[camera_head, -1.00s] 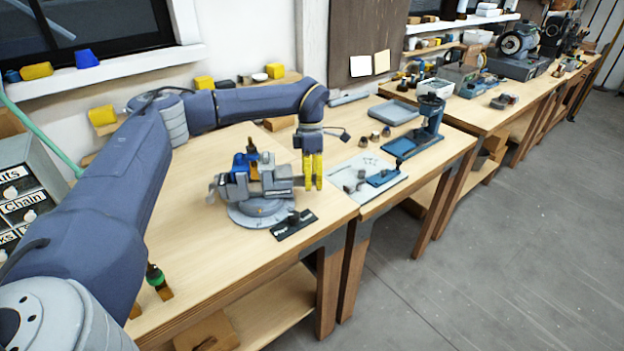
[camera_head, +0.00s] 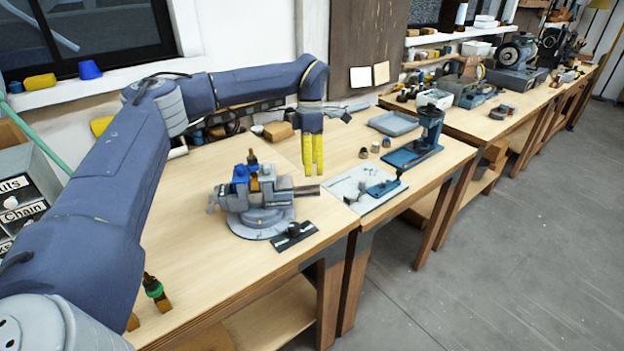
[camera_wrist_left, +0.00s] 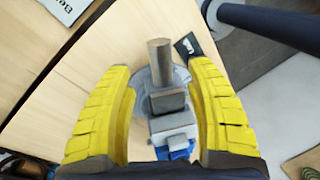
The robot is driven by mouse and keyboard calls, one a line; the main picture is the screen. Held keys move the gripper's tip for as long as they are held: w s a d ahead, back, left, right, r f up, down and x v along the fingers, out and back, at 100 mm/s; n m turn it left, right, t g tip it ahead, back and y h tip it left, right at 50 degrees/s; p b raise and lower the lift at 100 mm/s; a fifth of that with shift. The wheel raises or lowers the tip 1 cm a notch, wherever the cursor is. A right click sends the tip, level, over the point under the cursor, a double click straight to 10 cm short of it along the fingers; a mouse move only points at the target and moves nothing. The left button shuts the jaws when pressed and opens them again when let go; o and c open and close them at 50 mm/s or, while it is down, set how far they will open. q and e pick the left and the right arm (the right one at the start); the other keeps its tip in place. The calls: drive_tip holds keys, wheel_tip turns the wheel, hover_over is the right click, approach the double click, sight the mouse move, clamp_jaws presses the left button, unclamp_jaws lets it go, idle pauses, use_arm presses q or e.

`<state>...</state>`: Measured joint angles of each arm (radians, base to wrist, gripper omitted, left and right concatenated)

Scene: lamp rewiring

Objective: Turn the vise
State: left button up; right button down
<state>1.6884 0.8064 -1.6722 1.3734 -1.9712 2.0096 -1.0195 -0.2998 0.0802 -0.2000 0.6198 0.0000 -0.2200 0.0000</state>
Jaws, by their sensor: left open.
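The grey vise (camera_head: 262,205) stands on its round base near the front edge of the wooden workbench in the head view. A blue part and a brown piece sit on its top. Its cylindrical end points right. My left gripper (camera_head: 314,172), with yellow fingers pointing down, is behind and to the right of the vise and apart from it. In the left wrist view the vise (camera_wrist_left: 168,100) shows below and between the two spread yellow fingers (camera_wrist_left: 165,95), its grey cylinder at the top. The left gripper is open and empty. My right gripper is not in view.
A white board (camera_head: 362,190) with small tools, a blue stand (camera_head: 425,145) and a grey tray (camera_head: 394,123) are to the right. Bare benchtop lies left of the vise.

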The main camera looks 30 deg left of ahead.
use_arm(q)
drive_tip(key=shift+w+a+r, duration=0.15)
drive_tip(key=shift+r, duration=0.8)
drive_tip(key=shift+w+a+r, duration=0.1)
drive_tip(key=shift+w+r, duration=0.05)
drive_tip(key=shift+r, duration=0.8)
drive_tip(key=shift+d, duration=0.1)
